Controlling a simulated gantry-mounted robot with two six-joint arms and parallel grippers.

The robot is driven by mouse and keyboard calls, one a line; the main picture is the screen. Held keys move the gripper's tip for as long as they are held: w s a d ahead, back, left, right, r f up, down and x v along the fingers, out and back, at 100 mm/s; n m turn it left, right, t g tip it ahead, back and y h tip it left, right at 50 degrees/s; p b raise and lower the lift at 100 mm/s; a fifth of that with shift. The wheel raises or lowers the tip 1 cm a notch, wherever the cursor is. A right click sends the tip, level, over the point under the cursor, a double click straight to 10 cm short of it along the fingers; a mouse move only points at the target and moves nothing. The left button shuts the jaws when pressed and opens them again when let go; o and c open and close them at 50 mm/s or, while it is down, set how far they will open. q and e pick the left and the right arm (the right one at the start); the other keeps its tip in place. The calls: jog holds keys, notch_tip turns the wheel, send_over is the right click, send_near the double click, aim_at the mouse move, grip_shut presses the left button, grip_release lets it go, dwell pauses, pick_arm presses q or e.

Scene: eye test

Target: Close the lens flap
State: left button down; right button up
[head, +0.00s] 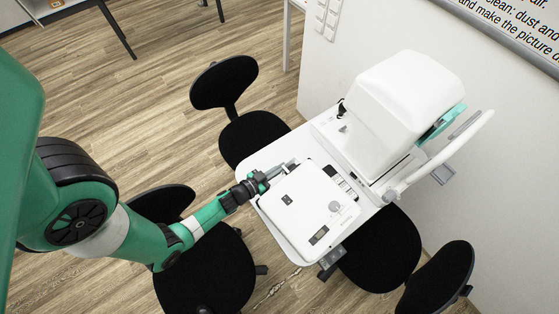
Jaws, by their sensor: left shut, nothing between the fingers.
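A large white eye-test machine (395,95) stands at the back of a white table. A teal part (440,124) shows on its far right side, and a small black part (341,108) sticks up at its left end. I cannot tell which part is the lens flap, or whether it is open. My left gripper (281,171) is shut and empty at the left edge of a flat white box (309,207) on the same table. I cannot tell whether its fingertips touch the box. My right gripper is out of view.
The white table (268,214) has little bare room around the box. A black chair (243,105) stands behind it at left, and more black chairs stand close in front and at right (382,250). A white wall (480,170) is behind the machine.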

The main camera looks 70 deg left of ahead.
pick_arm(q)
notch_tip(320, 180, up, 5)
jog(key=p, duration=0.4)
jog(key=f+p+v, duration=0.1)
jog(key=p+v, duration=0.1)
jog(key=v, duration=0.7)
jog(key=shift+s, duration=0.4)
